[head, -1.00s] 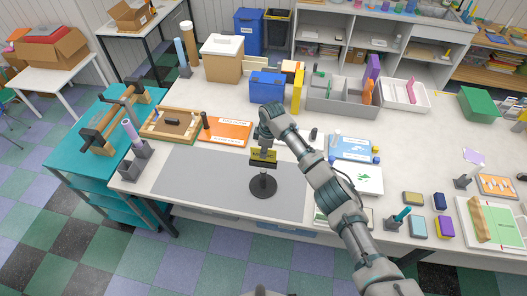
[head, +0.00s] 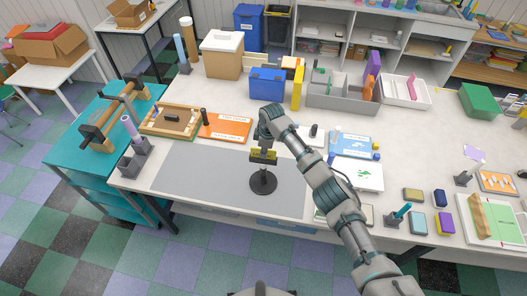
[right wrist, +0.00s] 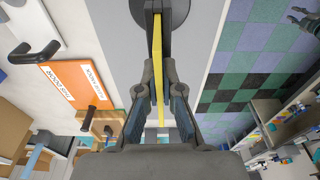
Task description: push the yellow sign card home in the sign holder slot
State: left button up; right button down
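The yellow sign card (head: 264,155) is at the top of the black sign holder, whose round base (head: 263,182) stands on the grey mat. My right gripper (head: 263,146) is above the holder and points down. In the right wrist view, its two fingers (right wrist: 158,74) are closed on the yellow card (right wrist: 157,45), seen edge-on. Dark holder parts (right wrist: 168,14) flank the card's far end; how deep it sits in the slot I cannot tell. My left gripper (right wrist: 303,18) shows at the top right of the right wrist view, empty with fingers apart.
The grey mat (head: 200,180) is clear around the holder. A grey double pen cup (head: 134,157) stands at the left table edge.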

jog(key=shift+f, duration=0.1)
jog(key=c, duration=1.2)
grip_release()
jog(key=shift+c, duration=0.2)
jog(key=r, duration=0.8)
jog(key=d+r, duration=0.1)
jog(key=r, duration=0.3)
jog(key=shift+s+d, duration=0.1)
jog(key=shift+f, duration=0.1)
